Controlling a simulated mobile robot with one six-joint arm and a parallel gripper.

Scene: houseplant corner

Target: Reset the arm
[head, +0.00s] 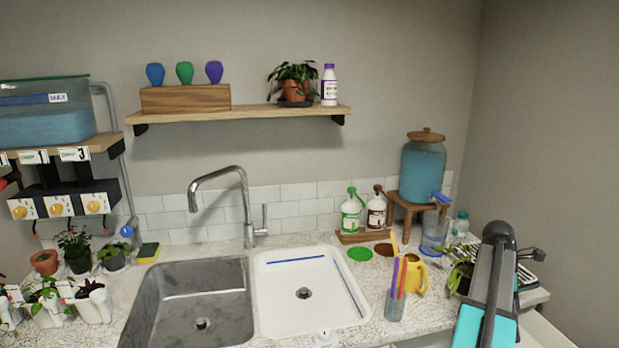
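My arm (492,290), dark grey with teal sections, rises at the lower right over the right end of the counter. A small dark part (530,256) sticks out to the right of its upper end and may belong to my gripper. No fingers can be made out clearly, so I cannot tell whether the gripper is open or shut, or whether it holds anything.
A leafy plant (460,275) stands close left of my arm, beside a yellow mug (415,276) and a clear cup of coloured sticks (396,292). A blue dispenser (422,172) stands behind. A steel basin (190,300) and white basin (305,290) look empty.

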